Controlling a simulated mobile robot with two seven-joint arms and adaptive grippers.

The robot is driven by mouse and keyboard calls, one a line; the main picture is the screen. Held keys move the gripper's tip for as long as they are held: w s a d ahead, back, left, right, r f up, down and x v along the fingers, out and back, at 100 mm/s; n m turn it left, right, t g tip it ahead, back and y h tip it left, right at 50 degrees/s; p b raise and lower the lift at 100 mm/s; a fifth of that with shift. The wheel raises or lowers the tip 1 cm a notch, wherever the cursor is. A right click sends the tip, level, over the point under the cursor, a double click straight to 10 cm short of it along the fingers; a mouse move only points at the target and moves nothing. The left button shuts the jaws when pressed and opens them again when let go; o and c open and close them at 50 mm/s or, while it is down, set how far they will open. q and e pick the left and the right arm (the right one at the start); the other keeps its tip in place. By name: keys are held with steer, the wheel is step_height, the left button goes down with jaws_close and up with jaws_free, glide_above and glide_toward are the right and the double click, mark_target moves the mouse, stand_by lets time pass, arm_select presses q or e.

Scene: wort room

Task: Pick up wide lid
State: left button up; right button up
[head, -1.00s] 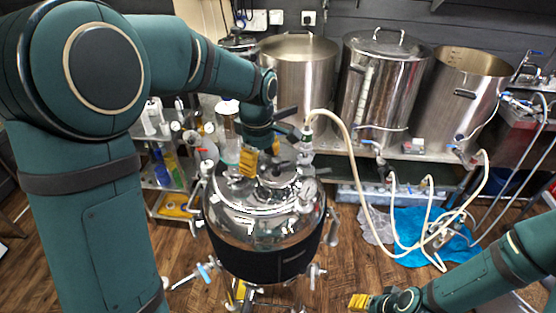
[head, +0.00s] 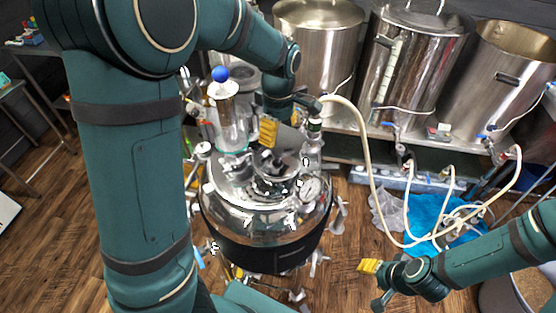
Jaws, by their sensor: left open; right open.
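I cannot tell for sure which thing is the wide lid. A shiny domed steel lid (head: 235,189) with fittings tops the round vessel in the middle. A flat steel lid with a loop handle (head: 420,17) sits on the middle kettle at the back. My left gripper (head: 275,137) is open, pointing down above the back part of the domed lid. Its fingers partly hide the fittings there, and I see nothing held in it. My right gripper (head: 371,280) is open and empty, low at the right, apart from the vessel.
A clear cylinder with a blue ball top (head: 229,115) stands at the vessel's back left. A gauge (head: 310,188) sits at its right rim. Kettles (head: 318,40) line the back shelf. A pale hose (head: 366,165) runs down to a blue cloth (head: 428,213).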

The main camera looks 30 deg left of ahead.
mark_target(278, 150)
arm_select(q)
steer(key=shift+w+f, duration=0.1)
steer(key=shift+f, duration=0.85)
steer(key=shift+s+f, duration=0.2)
steer(key=shift+f, duration=0.35)
step_height(278, 150, down, 4)
steer(key=shift+a+f+b, duration=0.1)
steer(key=shift+f+b, duration=0.05)
steer(key=shift+b, duration=0.3)
jaws_close()
